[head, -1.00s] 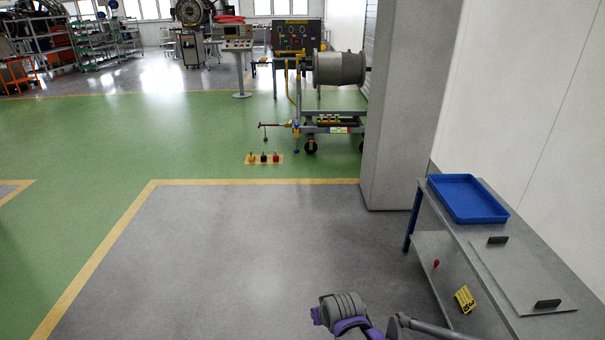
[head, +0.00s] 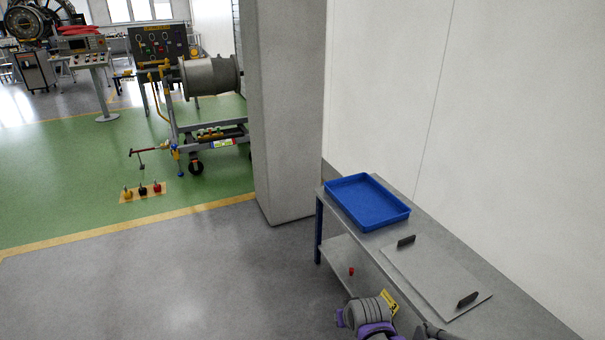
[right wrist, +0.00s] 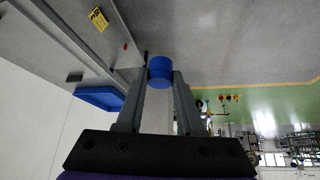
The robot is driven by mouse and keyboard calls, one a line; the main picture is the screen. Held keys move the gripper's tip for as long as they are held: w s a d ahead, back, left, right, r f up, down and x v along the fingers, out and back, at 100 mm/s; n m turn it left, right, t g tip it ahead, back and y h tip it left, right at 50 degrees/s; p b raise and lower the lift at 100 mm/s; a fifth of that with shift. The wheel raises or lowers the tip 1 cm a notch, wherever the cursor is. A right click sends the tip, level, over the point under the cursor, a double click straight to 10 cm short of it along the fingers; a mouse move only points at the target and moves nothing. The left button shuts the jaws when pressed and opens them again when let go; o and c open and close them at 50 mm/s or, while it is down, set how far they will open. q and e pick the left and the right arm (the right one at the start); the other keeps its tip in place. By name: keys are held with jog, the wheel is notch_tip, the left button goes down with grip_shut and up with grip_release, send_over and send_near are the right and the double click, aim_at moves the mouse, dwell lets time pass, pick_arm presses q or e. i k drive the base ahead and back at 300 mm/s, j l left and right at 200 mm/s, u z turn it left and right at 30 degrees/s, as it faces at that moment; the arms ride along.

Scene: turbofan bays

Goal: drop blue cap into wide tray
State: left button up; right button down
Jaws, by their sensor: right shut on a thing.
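The blue cap (right wrist: 160,68) is a short blue cylinder, seen in the right wrist view. My right gripper (right wrist: 159,80) is shut on it, with one finger on each side. The wide tray (head: 368,203) is blue, shallow and looks empty. It sits on the far end of the grey bench's top in the head view, and its side shows at the left of the right wrist view (right wrist: 98,97). The cap is apart from the tray. In the head view part of my right arm shows at the bottom, but the cap is not visible there. My left gripper is not in view.
The grey bench (head: 410,236) stands along the white wall at the right. A flat plate with two dark handles (head: 437,276) lies on its top. A small red object (head: 351,271) is on the lower shelf. A grey pillar (head: 288,120) stands beyond. The grey floor at left is clear.

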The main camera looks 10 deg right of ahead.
aim_at(366, 202)
jog(key=i+z, duration=0.15)
jog(key=i, duration=1.25)
jog(key=i+z, duration=0.15)
jog(key=i, duration=0.3)
jog(key=i+j+z, duration=0.15)
jog(key=i, duration=0.35)
jog(key=i+j+z, duration=0.2)
jog(key=i, duration=0.25)
jog(key=i+j+z, duration=0.15)
jog(key=i, duration=0.3)
